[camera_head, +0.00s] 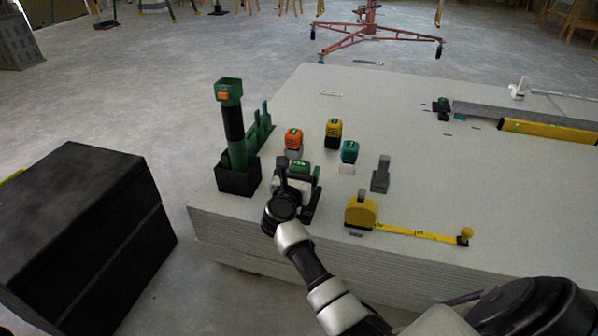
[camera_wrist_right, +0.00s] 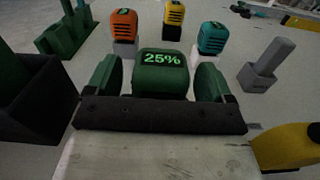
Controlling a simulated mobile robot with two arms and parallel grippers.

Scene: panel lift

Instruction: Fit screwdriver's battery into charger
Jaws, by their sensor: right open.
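A green battery (camera_head: 299,167) with a lit "25%" display stands near the panel stack's front edge; it also shows in the right wrist view (camera_wrist_right: 162,72). My right gripper (camera_head: 297,182) is open, with one finger on each side of this battery; I cannot tell whether they touch it. What is under the battery is hidden. A green and black screwdriver (camera_head: 234,125) stands upright in a black holder (camera_head: 238,181) to the left. Orange (camera_head: 293,138), yellow (camera_head: 333,128) and teal (camera_head: 349,150) batteries sit on small stands behind. A bare grey stand (camera_head: 381,175) is to the right. My left gripper is out of view.
A yellow tape measure (camera_head: 361,212) with its tape pulled out lies right of my right gripper. A green rack (camera_head: 262,125) stands beside the screwdriver. A yellow level (camera_head: 548,131) lies at the back right. A black box (camera_head: 75,210) stands on the floor at left.

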